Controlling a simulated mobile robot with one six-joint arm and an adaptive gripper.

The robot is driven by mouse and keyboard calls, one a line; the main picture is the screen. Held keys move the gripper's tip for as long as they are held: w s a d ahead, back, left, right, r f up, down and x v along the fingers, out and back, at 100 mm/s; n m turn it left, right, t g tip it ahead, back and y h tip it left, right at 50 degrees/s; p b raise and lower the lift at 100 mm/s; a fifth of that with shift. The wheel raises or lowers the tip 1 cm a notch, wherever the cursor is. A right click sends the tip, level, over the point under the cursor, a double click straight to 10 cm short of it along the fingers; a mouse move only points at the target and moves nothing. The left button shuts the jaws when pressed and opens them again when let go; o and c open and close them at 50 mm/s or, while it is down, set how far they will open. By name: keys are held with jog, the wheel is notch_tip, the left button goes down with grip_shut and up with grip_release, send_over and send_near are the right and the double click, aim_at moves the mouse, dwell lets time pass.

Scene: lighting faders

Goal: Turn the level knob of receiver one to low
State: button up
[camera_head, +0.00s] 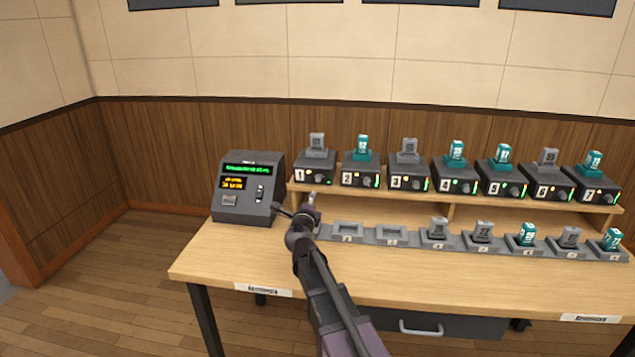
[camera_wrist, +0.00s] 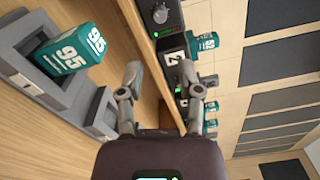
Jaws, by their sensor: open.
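Receiver one (camera_head: 318,163) is the dark box marked 1 at the left end of the raised shelf, with a grey pack standing in its top. Its small level knob (camera_head: 310,173) is on the sloped front; the setting is too small to read. My gripper (camera_head: 311,200) is in front of and below this receiver, apart from the knob. In the wrist view my gripper (camera_wrist: 162,92) is open, with nothing between its fingers. A round dark knob (camera_wrist: 160,12) shows at the top there, beyond the fingers, near a receiver marked 2 (camera_wrist: 173,58).
A console (camera_head: 245,190) with a lit screen stands left. More receivers line the shelf (camera_head: 400,197) to the right. A row of cradles (camera_head: 372,236) runs along the table, some holding packs, two empty. A teal pack marked 95 (camera_wrist: 70,52) is close in the wrist view.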

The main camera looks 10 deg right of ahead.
aim_at(318, 180)
jog(key=shift+w, duration=0.15)
jog(key=x, duration=1.3)
jog(key=shift+w+d, duration=0.15)
jog(key=shift+w, duration=0.05)
grip_shut()
